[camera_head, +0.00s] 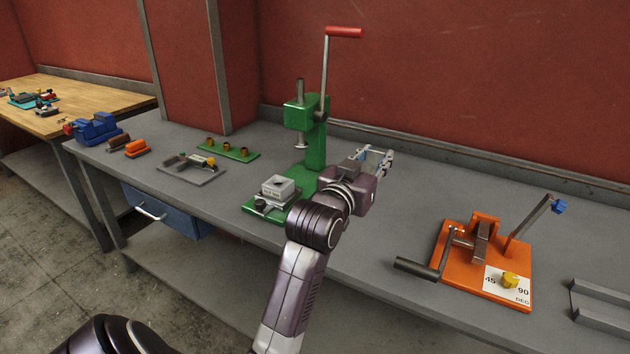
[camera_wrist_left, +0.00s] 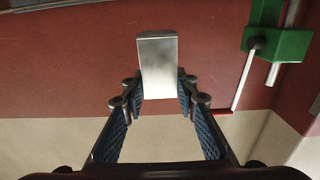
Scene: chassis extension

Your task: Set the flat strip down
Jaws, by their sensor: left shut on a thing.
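The flat strip (camera_wrist_left: 157,65) is a plain silvery metal piece in the left wrist view. It sits between the two blue-padded fingertips of my left gripper (camera_wrist_left: 162,92), which is shut on it, and sticks out beyond them. In the head view my left gripper (camera_head: 376,160) is above the grey bench, right of the green press; the strip is hard to make out there. My right gripper is not in view.
The green arbor press (camera_head: 313,150) with a red-handled lever (camera_head: 345,32) stands left of my gripper. An orange bending fixture (camera_head: 455,255) with a long handle stands at right. Grey bench top (camera_head: 400,205) is clear between them. A metal channel (camera_head: 600,320) lies far right.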

